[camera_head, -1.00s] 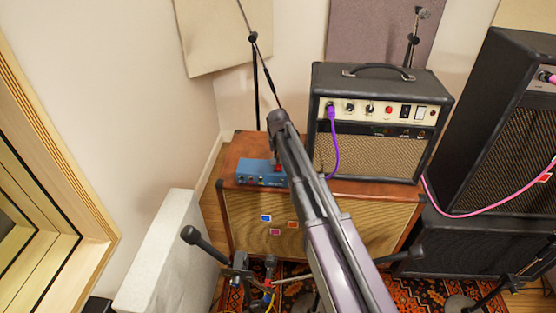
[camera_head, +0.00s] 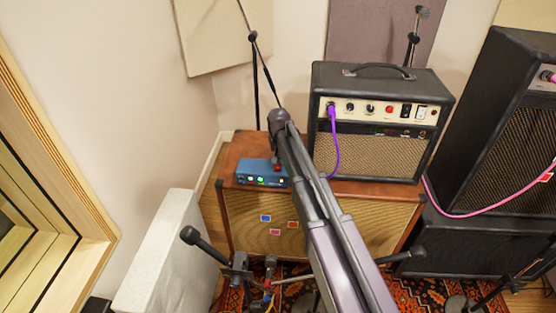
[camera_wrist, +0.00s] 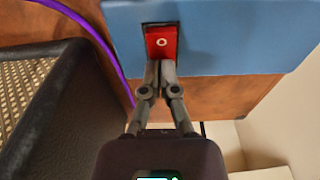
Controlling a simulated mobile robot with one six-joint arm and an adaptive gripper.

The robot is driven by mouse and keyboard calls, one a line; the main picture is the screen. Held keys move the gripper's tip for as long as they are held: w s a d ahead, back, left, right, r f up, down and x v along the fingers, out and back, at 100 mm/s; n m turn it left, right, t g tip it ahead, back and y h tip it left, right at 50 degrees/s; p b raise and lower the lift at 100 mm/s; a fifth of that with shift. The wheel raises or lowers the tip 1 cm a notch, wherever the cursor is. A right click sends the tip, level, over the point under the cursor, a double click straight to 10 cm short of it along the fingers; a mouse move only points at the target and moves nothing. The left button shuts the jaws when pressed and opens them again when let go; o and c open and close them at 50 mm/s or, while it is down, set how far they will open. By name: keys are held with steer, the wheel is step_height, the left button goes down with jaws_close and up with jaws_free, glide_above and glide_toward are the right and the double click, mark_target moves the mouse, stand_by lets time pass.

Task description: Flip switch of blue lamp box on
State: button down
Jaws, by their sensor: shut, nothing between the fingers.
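The blue lamp box (camera_head: 258,173) sits on the brown wooden cabinet, left of the small black amp, and green lights glow on its front in the head view. In the wrist view the blue lamp box (camera_wrist: 220,45) fills the top, with its red rocker switch (camera_wrist: 162,42) marked by a white circle. My gripper (camera_wrist: 161,68) is shut and empty, its fingertips at the near edge of the red switch, touching or nearly so. In the head view my arm hides the right end of the box, and the fingertips are hard to make out.
The small black amp (camera_head: 366,155) with a purple cable (camera_head: 336,150) stands close on the right of the box, on the wooden cabinet (camera_head: 235,215). A microphone stand (camera_head: 255,80) rises behind. Larger black amps (camera_head: 500,125) stand at the right.

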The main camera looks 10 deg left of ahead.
steer(key=shift+s+a+r, duration=0.1)
steer(key=shift+s+r, duration=0.15)
steer(key=shift+s, duration=0.4)
steer(key=shift+r+p, duration=0.2)
steer(key=shift+p, duration=0.2)
step_height(320, 180, up, 13)
steer(key=w+p, duration=0.1)
steer(key=p, duration=1.2)
steer(key=shift+w+r, duration=0.2)
steer(key=shift+w, duration=0.15)
steer(key=shift+p, duration=0.3)
